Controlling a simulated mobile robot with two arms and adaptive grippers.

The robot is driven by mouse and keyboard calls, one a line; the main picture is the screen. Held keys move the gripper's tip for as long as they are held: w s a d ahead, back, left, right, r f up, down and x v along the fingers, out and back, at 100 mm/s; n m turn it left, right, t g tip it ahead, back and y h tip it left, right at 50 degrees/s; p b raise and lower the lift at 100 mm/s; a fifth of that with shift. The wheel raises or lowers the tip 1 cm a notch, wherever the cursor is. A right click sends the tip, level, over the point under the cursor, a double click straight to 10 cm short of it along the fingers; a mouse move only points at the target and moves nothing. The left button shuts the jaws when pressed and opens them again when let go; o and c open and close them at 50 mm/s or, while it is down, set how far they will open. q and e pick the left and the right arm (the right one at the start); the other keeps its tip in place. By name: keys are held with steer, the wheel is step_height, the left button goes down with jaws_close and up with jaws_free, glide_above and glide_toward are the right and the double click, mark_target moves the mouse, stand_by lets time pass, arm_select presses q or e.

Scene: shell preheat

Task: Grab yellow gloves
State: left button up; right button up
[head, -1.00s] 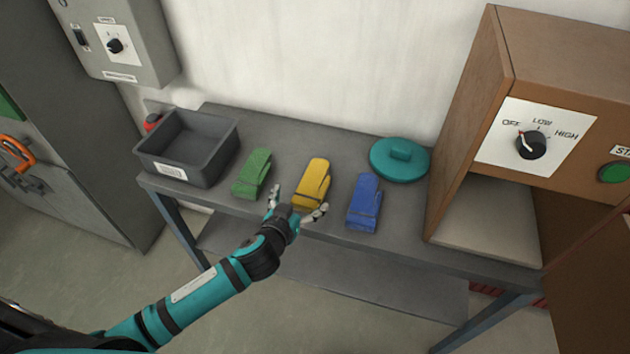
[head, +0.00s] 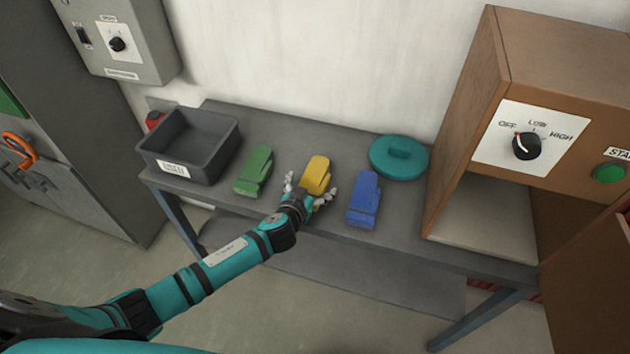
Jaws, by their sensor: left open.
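The yellow gloves (head: 317,171) lie on the grey table between the green gloves and the blue gloves. My left gripper (head: 309,192) is open at their near end, with one finger to the left of the yellow gloves and another to the right. The gripper covers the near part of the gloves, and I cannot tell whether it touches them. My right gripper is not in view.
Green gloves (head: 254,170) lie to the left and blue gloves (head: 363,200) close to the right. A grey bin (head: 207,161) stands at the table's left end. A teal lid (head: 412,165) lies behind the blue gloves. A brown cabinet (head: 488,92) with a dial stands at the right.

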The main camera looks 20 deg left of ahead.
arm_select(q)
steer(key=c, duration=1.3)
steer(key=shift+r, duration=0.1)
